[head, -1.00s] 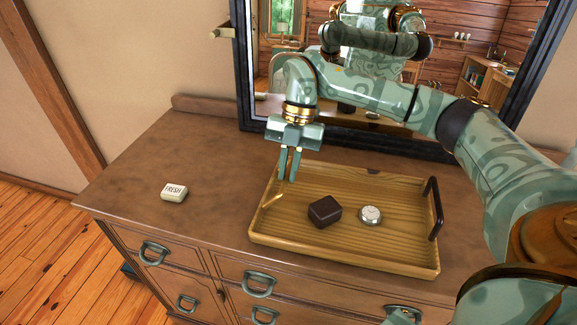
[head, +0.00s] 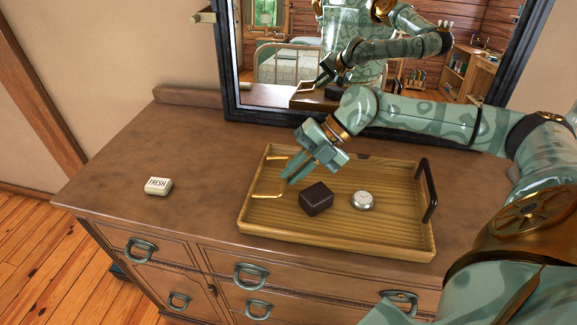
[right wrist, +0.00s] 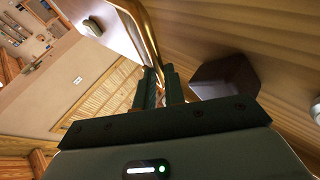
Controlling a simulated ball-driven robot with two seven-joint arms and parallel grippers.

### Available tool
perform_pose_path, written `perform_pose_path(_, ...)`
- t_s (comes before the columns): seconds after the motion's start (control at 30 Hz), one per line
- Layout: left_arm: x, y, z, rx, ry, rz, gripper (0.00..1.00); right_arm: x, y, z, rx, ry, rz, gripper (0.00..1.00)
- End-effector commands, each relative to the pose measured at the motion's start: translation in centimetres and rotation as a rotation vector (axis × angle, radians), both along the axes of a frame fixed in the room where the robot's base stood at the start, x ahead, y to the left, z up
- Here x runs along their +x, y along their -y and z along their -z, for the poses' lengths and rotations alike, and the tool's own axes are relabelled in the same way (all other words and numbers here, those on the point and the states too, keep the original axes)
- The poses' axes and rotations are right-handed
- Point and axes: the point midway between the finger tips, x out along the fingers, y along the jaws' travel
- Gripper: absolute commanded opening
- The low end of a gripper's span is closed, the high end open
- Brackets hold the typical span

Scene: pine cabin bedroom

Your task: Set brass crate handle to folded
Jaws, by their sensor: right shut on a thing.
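The wooden tray (head: 330,238) lies on the dresser top. Its brass handle (head: 268,196) is at the tray's left end and leans inward, its two arms reaching over the tray floor; its crossbar is mostly hidden by my fingers. My right gripper (head: 291,172) is shut on this crossbar, tilted with its fingers pointing down and left. In the right wrist view the brass bar (right wrist: 146,30) runs down between the fingertips (right wrist: 159,80). The black handle (head: 428,190) at the tray's right end stands upright. My left gripper is not in view.
In the tray, a dark brown box (head: 316,199) lies close to my fingers, with a round silver watch-like thing (head: 362,201) to its right. A FRESH block (head: 158,186) lies on the dresser (head: 190,150) at left. A mirror (head: 232,60) stands behind. The dresser's left is mostly clear.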

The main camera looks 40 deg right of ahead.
Motion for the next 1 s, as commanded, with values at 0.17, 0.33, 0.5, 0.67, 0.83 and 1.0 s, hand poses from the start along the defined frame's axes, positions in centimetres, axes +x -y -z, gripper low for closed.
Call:
perform_pose_path(0.17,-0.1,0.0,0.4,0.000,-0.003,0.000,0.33,-0.3,0.3,1.1,0.071,0.081,0.002,0.00)
perform_pose_path(0.33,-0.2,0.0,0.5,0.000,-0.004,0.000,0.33,-0.4,0.4,1.6,0.121,0.141,0.001,0.00)
perform_pose_path(0.5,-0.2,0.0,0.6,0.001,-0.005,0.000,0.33,-0.4,0.4,1.9,0.149,0.172,0.000,0.00)
perform_pose_path(0.67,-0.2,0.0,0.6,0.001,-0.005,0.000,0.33,-0.4,0.4,1.9,0.158,0.185,0.000,0.00)
perform_pose_path(0.83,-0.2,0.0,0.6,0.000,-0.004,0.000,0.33,-0.4,0.4,2.0,0.159,0.186,0.000,0.00)
perform_pose_path(1.0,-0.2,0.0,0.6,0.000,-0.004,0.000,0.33,-0.5,0.4,2.0,0.159,0.185,-0.001,0.00)
